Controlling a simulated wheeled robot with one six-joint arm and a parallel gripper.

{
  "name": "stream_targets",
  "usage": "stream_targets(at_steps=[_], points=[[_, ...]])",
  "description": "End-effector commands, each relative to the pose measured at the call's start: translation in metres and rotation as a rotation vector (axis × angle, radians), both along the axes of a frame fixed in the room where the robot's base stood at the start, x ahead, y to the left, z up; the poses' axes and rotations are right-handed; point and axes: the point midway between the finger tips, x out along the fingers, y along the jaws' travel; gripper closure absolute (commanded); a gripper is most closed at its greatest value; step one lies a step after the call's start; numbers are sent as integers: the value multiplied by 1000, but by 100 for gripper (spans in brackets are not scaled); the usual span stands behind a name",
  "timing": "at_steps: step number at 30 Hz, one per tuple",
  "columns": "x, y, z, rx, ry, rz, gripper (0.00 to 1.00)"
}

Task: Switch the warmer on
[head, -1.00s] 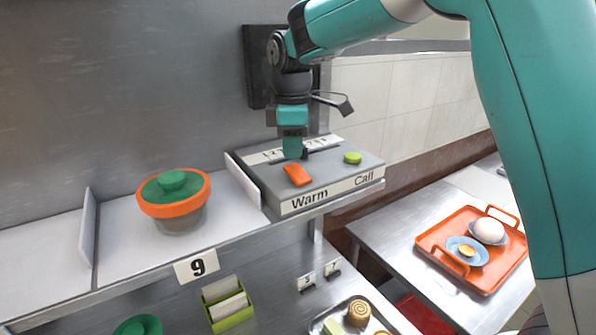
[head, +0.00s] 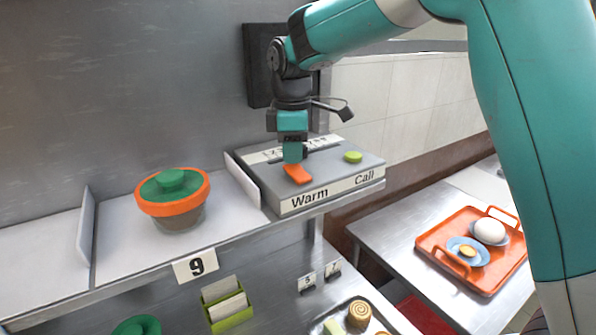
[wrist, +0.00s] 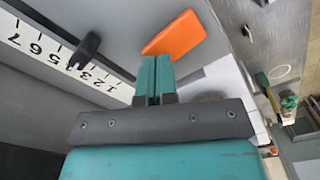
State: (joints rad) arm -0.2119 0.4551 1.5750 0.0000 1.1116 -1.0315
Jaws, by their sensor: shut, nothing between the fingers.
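The warmer's control box is a grey panel (head: 325,180) on the shelf, with "Warm" and "Call" on its front edge. An orange rocker switch (head: 299,174) sits above the word "Warm". A round green button (head: 353,157) sits above "Call". My gripper (head: 292,160) is shut and empty, pointing down just behind the orange switch. In the wrist view the shut fingertips (wrist: 154,62) are close to the orange switch (wrist: 174,35); I cannot tell whether they touch. A numbered slider scale (wrist: 45,50) with a black knob (wrist: 87,46) lies beside the fingers.
An orange-rimmed pot with a green lid (head: 173,198) stands on the shelf left of the panel, beyond a low divider (head: 243,186). An orange tray (head: 437,247) with bowls is on the lower right counter. A dark wall box (head: 257,65) is behind my arm.

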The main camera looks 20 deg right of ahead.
Motion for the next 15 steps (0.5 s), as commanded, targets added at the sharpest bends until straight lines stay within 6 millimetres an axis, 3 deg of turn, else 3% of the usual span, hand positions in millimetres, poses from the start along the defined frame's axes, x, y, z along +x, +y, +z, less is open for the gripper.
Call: stream_targets(at_steps=[15], points=[[0,0,-9,0,0,0,100]])
